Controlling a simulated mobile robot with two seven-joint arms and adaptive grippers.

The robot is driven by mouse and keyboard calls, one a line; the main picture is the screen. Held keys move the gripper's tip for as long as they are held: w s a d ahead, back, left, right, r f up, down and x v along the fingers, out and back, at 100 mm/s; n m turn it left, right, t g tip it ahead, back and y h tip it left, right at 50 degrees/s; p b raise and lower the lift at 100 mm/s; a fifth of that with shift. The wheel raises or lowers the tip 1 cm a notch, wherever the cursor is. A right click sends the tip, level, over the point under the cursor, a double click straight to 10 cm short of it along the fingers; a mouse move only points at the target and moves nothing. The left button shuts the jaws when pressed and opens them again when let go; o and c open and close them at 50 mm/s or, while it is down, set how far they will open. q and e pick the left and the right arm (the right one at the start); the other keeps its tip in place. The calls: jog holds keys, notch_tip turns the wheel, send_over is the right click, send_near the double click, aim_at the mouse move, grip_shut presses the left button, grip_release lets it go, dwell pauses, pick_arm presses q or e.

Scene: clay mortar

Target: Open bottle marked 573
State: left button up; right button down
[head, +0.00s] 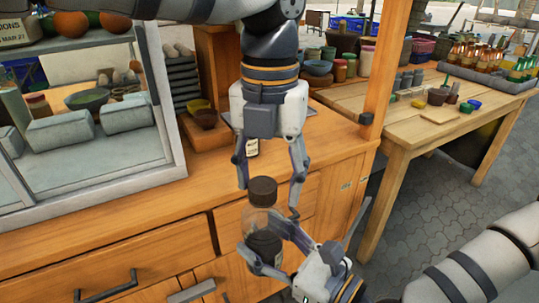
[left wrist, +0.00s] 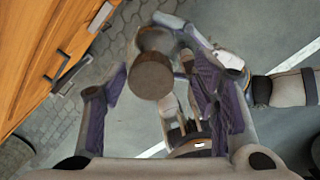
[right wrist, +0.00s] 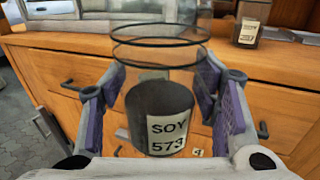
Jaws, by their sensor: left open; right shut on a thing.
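The bottle marked 573 (right wrist: 160,110) shows in the right wrist view with a "SOY 573" label and dark contents in its lower part. In the head view this clear bottle (head: 260,220) stands upright in front of the counter under a dark brown cap (head: 263,190). My right gripper (head: 270,246) is shut around its body and holds it off any surface. My left gripper (head: 268,197) is open and points down from above, with a finger on each side of the cap. The cap (left wrist: 153,76) also shows between the fingers in the left wrist view, with gaps beside it.
A wooden counter (head: 345,150) with drawers and handles stands behind the bottle. Another labelled bottle (right wrist: 250,22) stands on it, partly hidden by my left gripper in the head view. A glass case (head: 100,165) is at left. A wooden table (head: 405,135) with bowls and bottles is at right.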

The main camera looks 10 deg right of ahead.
pick_arm(q)
jog(key=c, duration=1.2)
jog(key=n, duration=0.9)
jog(key=shift+w+a, duration=0.1)
jog(key=n, duration=0.4)
jog(key=shift+a, duration=0.15)
jog(key=n, duration=0.5)
jog(key=shift+a+t, duration=0.1)
jog(key=shift+t, duration=0.2)
jog(key=n, duration=0.9)
jog(key=shift+a+r, duration=0.1)
jog(key=shift+a, duration=0.1)
jog(key=o, duration=1.2)
